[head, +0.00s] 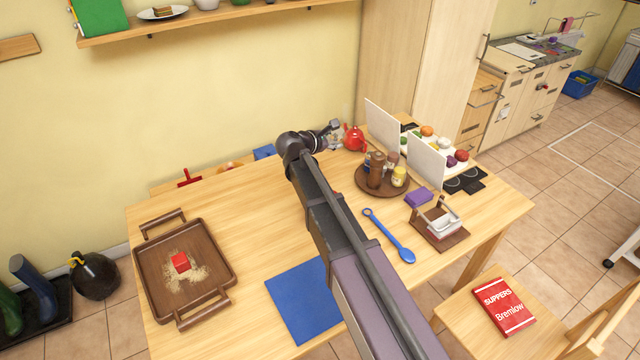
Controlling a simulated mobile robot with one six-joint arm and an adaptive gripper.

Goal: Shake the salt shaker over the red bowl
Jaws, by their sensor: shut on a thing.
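My gripper (333,128) is at the far edge of the table, at the end of my arm. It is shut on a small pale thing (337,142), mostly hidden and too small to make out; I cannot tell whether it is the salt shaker. A round red thing like a teapot (354,138) is just right of my gripper. I see no clear red bowl. A dark round tray (362,189) holds a brown mill (375,170) and a jar with a yellow label (399,177).
A wooden tray (222,246) at left holds a red block (181,262) on crumbs. A blue mat (300,300), blue spoon (385,232), purple sponge (418,197) and white panels (427,160) are on the table (265,215). The left middle is clear.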

